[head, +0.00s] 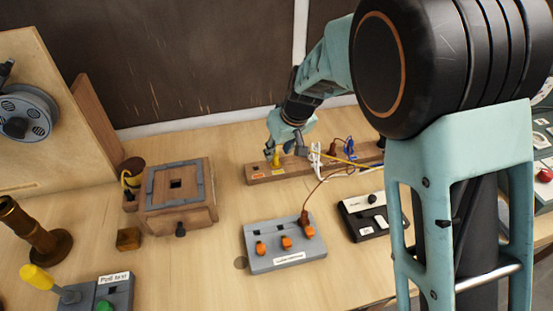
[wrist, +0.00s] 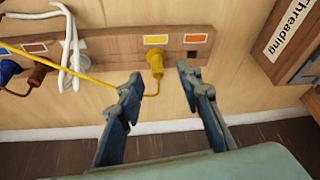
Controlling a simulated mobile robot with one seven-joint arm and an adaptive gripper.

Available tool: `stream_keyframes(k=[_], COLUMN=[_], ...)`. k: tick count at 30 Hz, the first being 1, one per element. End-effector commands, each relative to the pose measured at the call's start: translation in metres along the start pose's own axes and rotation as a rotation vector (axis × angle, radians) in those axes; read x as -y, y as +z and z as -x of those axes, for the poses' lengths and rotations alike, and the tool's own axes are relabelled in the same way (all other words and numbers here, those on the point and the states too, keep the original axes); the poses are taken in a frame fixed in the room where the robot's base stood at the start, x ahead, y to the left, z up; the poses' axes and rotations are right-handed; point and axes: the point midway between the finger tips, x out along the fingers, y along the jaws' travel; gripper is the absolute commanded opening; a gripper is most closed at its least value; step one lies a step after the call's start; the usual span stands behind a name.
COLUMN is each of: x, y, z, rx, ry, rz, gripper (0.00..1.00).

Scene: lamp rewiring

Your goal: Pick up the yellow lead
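The yellow lead's plug (wrist: 155,62) sits upright on a long wooden socket rail (wrist: 112,49), below a yellow label. Its thin yellow cord (wrist: 60,68) loops from the plug and runs off to the left in the wrist view. The plug also shows in the head view (head: 276,160), at the left part of the rail (head: 315,165). My gripper (wrist: 160,78) is open, with its fingertips apart on either side of the plug's near side; I see no clear contact. In the head view my gripper (head: 285,149) hangs over the rail.
White (wrist: 70,50), brown (wrist: 35,77) and blue (wrist: 8,70) leads crowd the rail beside the yellow one. A wooden box marked "Threading" (wrist: 290,45) stands near. A grey switch box (head: 283,245) and a black box (head: 370,217) stand in front.

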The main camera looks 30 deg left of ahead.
Motion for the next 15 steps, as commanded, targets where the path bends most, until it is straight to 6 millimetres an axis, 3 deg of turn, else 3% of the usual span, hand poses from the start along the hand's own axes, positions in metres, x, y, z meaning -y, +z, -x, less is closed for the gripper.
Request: stream_keyframes(k=[15], x=[-0.004], y=[-0.007], z=[-0.05], rx=[0.0], ry=[0.0], rz=[0.001], gripper=[0.33])
